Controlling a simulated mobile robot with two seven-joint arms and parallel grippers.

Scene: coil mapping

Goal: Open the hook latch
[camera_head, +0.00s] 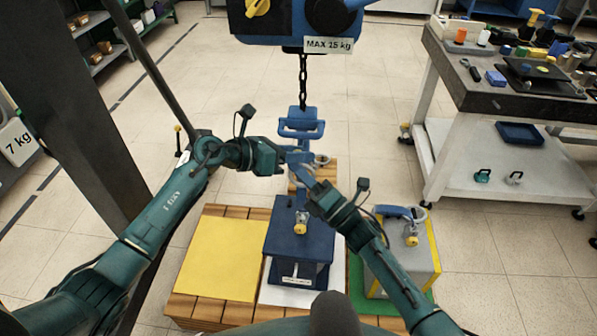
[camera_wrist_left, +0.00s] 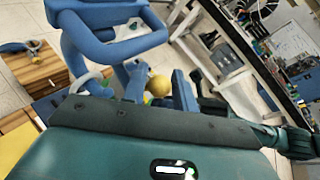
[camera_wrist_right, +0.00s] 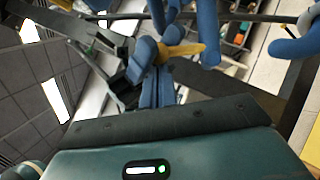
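The blue hook (camera_head: 302,127) hangs on the hoist chain between my arms. Its looped upper frame (camera_wrist_left: 110,35) fills the upper left of the left wrist view. A yellow piece, probably the latch (camera_wrist_right: 180,50), shows by blue finger tips in the right wrist view. It looks like a yellow ball (camera_wrist_left: 158,86) in the left wrist view. My left gripper (camera_head: 285,154) is close against the hook from the left. My right gripper (camera_head: 303,172) is just below and right, its tips close to the left one. Blue fingers and blue hook overlap, so their grip is unclear.
The blue hoist (camera_head: 300,20) is above. A dark blue box (camera_head: 298,245) with a shackle stands below, beside a yellow plate (camera_head: 220,266) on wooden slats. A grey block (camera_head: 408,258) stands right. A workbench (camera_head: 520,95) with tools is at the right.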

